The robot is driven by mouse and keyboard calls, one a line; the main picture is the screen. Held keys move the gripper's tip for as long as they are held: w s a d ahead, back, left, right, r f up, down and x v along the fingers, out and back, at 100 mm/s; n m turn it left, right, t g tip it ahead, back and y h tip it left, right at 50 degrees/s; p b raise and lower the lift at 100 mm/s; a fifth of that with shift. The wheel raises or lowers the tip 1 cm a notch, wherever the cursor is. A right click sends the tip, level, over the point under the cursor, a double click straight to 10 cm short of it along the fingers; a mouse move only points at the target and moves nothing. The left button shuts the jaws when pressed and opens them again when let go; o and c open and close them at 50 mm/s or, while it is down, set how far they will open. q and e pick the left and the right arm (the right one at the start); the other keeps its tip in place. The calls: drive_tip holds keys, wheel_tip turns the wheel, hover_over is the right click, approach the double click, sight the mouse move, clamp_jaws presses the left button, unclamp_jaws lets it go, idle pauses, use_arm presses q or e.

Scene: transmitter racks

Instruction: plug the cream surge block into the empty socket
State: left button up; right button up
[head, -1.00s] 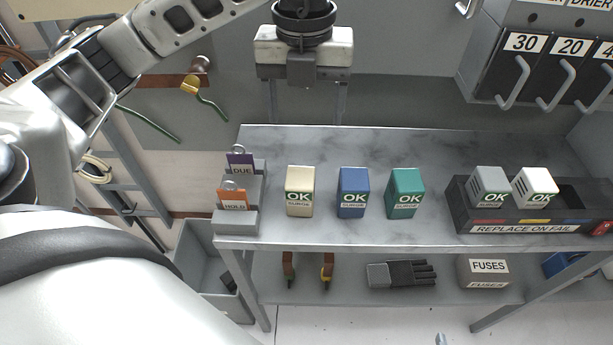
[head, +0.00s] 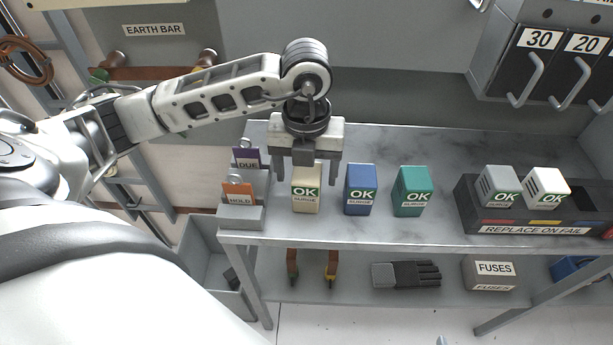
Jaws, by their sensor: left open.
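The cream surge block (head: 306,199) stands upright on the grey shelf, with a green OK label on its front. It is the leftmost of three blocks in a row. My left gripper (head: 306,178) is open, pointing down just above and behind the cream block's top. Its fingers hang on the left and right sides of the block; I cannot tell how far down around it they reach. A dark black holder (head: 468,205) labelled REPLACE ON FAIL holds a grey block (head: 498,190) and a white block (head: 545,187). My right gripper is not in view.
A blue block (head: 360,190) stands close to the right of the cream one, then a green block (head: 412,191). A stand with DUE and HOLD tags (head: 254,217) is close on the left. Breaker handles (head: 530,80) overhang at upper right. The shelf (head: 390,145) behind the blocks is clear.

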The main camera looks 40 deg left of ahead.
use_arm(q)
drive_tip(key=shift+f, duration=0.55)
drive_tip(key=c, duration=1.1)
drive_tip(key=shift+r, duration=0.1)
drive_tip(key=shift+c, duration=0.2)
